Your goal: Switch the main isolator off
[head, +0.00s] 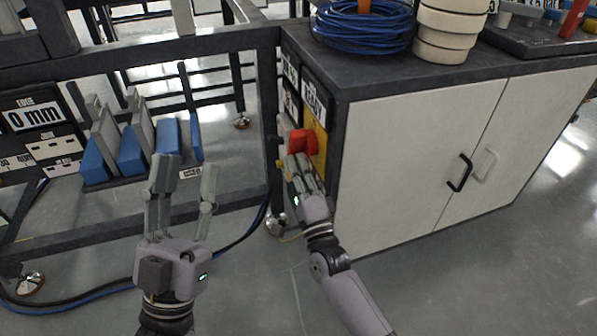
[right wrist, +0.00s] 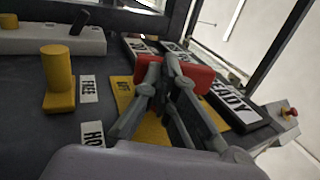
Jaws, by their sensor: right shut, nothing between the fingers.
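The main isolator shows as a red handle (head: 303,140) on a yellow plate (head: 320,147), on the end panel of the cabinet. In the right wrist view the red handle (right wrist: 200,76) sits behind my fingers, over the yellow plate (right wrist: 152,132). My right gripper (head: 294,160) is shut and empty, its fingertips (right wrist: 165,62) right at the handle. They hide the handle's middle, and I cannot tell whether they touch it. The plate's lettering is partly covered. My left gripper (head: 185,168) is open and empty, away to the left above the floor.
A yellow knob (right wrist: 57,80) stands beside a FREE label (right wrist: 90,88). A READY sign (head: 317,101) is above the isolator. A blue cable coil (head: 363,24) and white rolls (head: 450,28) sit on the cabinet (head: 415,145). A dark frame post (head: 271,110) stands close left of the panel.

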